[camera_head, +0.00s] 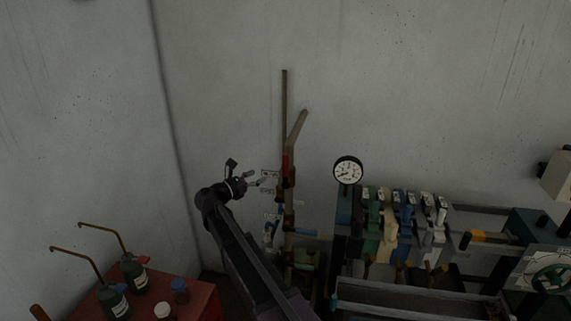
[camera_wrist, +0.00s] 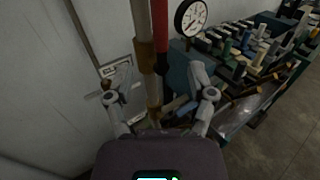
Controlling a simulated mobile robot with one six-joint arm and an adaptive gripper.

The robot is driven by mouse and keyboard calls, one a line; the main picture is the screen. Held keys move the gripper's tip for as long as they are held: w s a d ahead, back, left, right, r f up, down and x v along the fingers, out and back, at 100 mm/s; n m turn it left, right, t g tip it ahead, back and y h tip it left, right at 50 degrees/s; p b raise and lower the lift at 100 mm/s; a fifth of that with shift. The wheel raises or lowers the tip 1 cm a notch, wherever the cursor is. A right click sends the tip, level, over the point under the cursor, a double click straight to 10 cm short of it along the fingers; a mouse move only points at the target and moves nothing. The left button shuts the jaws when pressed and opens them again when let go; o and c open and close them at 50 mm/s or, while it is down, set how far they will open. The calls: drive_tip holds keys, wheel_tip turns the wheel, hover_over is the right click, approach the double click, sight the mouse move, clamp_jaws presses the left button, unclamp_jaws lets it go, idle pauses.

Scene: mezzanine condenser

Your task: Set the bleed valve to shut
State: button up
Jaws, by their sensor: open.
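A vertical brown pipe (camera_head: 284,110) stands against the wall, with valve fittings and small labels too small to read. A red lever (camera_head: 287,163) lies upright along it; in the wrist view the red lever (camera_wrist: 160,22) runs beside the pipe, near a brass-coloured fitting (camera_wrist: 146,55). A blue handle (camera_head: 305,233) sticks out to the right lower down. I cannot tell which handle is the bleed valve's. My gripper (camera_head: 259,179) is open and empty, just left of the pipe in the head view. In the wrist view the pipe shows between the spread fingers of my gripper (camera_wrist: 157,85); contact cannot be told.
A round gauge (camera_head: 347,170) stands right of the pipe. A rack of coloured levers (camera_head: 395,215) lies beyond it. A red cabinet (camera_head: 190,300) with bottles (camera_head: 113,301) stands at lower left.

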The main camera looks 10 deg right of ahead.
sight(283, 164)
drive_tip(key=x, duration=1.3)
drive_tip(key=shift+w+d, duration=0.2)
drive_tip(key=shift+d, duration=0.05)
clamp_jaws()
